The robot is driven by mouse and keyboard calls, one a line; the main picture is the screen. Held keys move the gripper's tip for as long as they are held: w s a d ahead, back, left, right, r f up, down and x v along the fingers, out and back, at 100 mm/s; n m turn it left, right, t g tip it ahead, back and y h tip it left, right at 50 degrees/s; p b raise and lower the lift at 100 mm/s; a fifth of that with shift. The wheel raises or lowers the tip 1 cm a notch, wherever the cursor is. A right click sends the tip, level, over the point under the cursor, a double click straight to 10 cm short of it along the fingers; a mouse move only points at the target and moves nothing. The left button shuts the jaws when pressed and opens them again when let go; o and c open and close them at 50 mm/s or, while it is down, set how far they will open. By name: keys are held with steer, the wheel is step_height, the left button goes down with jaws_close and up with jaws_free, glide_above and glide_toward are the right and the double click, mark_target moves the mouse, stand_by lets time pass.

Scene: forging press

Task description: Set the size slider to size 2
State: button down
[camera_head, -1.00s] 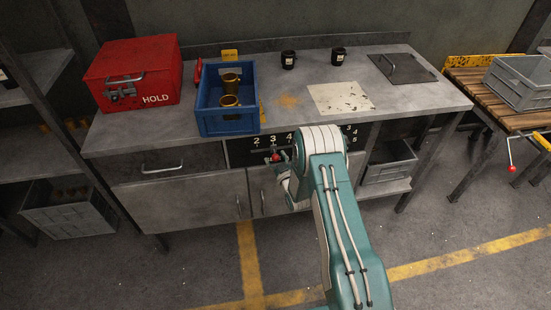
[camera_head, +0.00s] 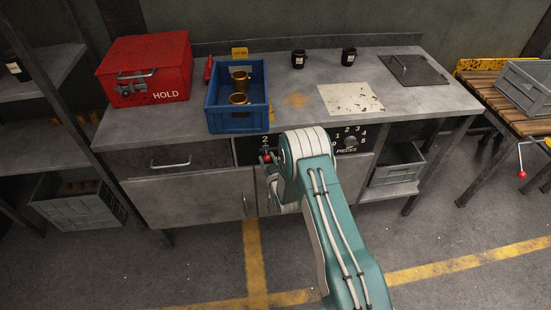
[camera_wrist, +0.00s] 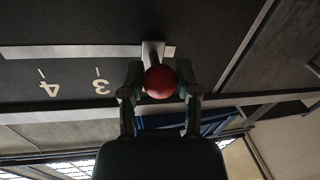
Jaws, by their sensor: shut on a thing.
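The size slider's red ball knob (camera_wrist: 160,82) is between the fingers of my gripper (camera_wrist: 160,76), which is shut on it. The slider's pale stem (camera_wrist: 152,52) crosses its slot. In the wrist view the size scale (camera_wrist: 70,82) shows upside down, with 3 and 4 left of the knob. The mark where 2 would be is hidden behind the knob and fingers. In the head view the red knob (camera_head: 267,158) shows just below the printed 2 (camera_head: 264,140). My arm covers the rest of that scale.
On the bench stand a red HOLD box (camera_head: 150,75), a blue crate (camera_head: 237,121) with brass cups, and two black cups. A PIECES dial (camera_head: 350,143) is on the panel right of my arm. Drawer and door handles lie below and left.

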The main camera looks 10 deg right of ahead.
steer(key=shift+a, duration=0.15)
steer(key=shift+c, duration=2)
jaws_free()
steer(key=shift+o, duration=0.3)
steer(key=shift+a, duration=0.3)
steer(key=shift+s+d, duration=0.3)
steer(key=shift+s, duration=0.05)
steer(key=s+d, duration=0.1)
steer(key=s, duration=1)
steer(key=shift+d, duration=0.35)
